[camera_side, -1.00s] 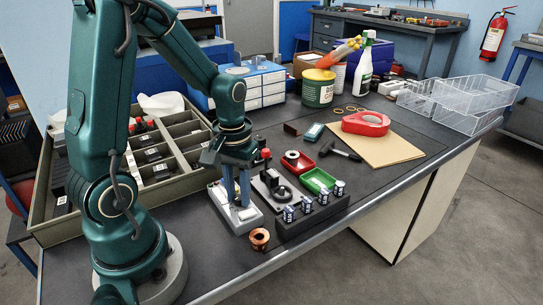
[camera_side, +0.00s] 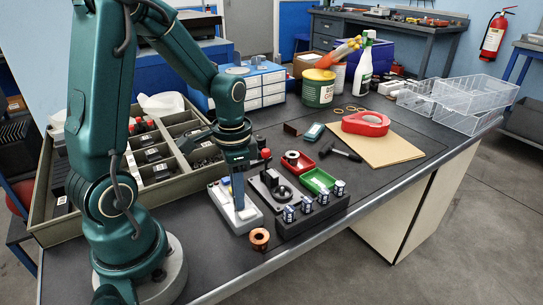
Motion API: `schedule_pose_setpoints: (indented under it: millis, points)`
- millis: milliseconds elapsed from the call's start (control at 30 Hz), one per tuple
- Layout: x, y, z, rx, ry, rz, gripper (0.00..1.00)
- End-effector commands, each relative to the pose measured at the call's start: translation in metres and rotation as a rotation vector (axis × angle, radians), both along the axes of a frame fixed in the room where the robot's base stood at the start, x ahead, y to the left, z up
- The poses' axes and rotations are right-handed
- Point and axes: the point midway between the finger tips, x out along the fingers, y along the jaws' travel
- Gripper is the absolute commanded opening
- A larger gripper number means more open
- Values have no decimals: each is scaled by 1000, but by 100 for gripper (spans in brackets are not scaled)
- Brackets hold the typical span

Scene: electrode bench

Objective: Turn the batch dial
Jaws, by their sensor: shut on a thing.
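My gripper (camera_side: 238,203) points straight down over a small grey and white box (camera_side: 246,222) near the front of the bench. Its blue fingers are shut on the batch dial on top of this box. The dial itself is hidden by the fingers, so its marking cannot be read. The fingers line up one behind the other in this view.
Right of the box stand a fixture with a red-knobbed lever (camera_side: 266,154) and a dark rack (camera_side: 312,215) of several small cells. A copper roll (camera_side: 259,239) lies in front. A large compartment tray (camera_side: 50,215) is at left; red (camera_side: 298,163) and green (camera_side: 318,181) trays lie behind.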

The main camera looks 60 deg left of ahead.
Motion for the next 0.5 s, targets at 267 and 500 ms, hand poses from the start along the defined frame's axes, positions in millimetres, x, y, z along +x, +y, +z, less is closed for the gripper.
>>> schedule_pose_setpoints:
  millis: [267,500]
  points:
    - [0,0,1,1,-1,-69,0]
    - [0,0,1,1,-1,-79,0]
